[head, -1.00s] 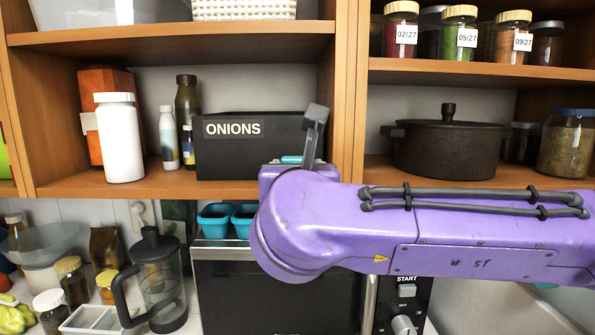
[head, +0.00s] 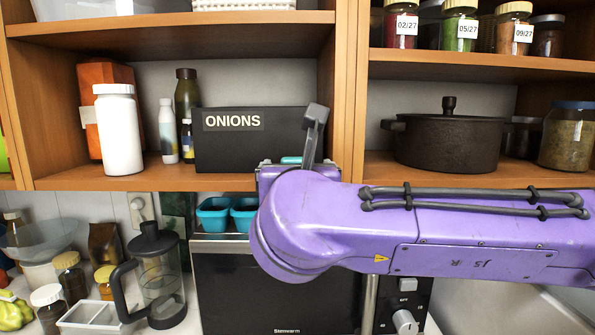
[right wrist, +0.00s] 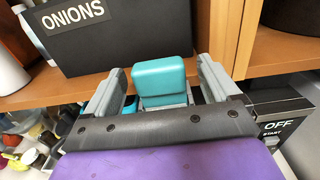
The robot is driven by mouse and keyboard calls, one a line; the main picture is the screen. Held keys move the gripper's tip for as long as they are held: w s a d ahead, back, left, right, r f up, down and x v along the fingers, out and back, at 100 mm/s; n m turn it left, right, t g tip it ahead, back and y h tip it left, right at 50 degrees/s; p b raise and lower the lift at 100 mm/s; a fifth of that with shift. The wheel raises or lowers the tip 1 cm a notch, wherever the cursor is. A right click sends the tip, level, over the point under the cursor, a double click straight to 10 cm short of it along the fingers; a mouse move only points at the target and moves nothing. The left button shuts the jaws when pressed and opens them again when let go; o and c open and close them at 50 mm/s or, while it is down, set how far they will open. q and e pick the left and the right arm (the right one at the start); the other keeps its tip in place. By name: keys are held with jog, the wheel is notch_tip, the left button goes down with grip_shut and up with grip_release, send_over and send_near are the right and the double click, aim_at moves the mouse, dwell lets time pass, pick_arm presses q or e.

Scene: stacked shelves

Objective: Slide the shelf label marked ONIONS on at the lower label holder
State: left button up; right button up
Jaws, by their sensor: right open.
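The word ONIONS shows in white on a dark label (head: 233,121) at the upper left of a black box's front. The black box (head: 250,155) stands on the lower left shelf. The label also shows in the right wrist view (right wrist: 75,17). I cannot make out a separate label holder. My right gripper (head: 314,125) is in front of the box's right end, its purple arm coming from the right. In the right wrist view the gripper's grey fingers (right wrist: 165,78) are apart, with a teal block (right wrist: 162,80) showing between them; I cannot tell whether it is held. My left gripper is out of view.
A white bottle (head: 120,135) and several other bottles stand left of the box. A dark pot (head: 447,142) stands on the right shelf. A wooden upright (head: 347,95) divides the shelves.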

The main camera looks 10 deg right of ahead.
jog(key=shift+s, duration=0.1)
jog(key=s+a+b, duration=0.2)
jog(key=s+b, duration=0.2)
jog(key=s, duration=0.6)
jog(key=shift+s, duration=0.1)
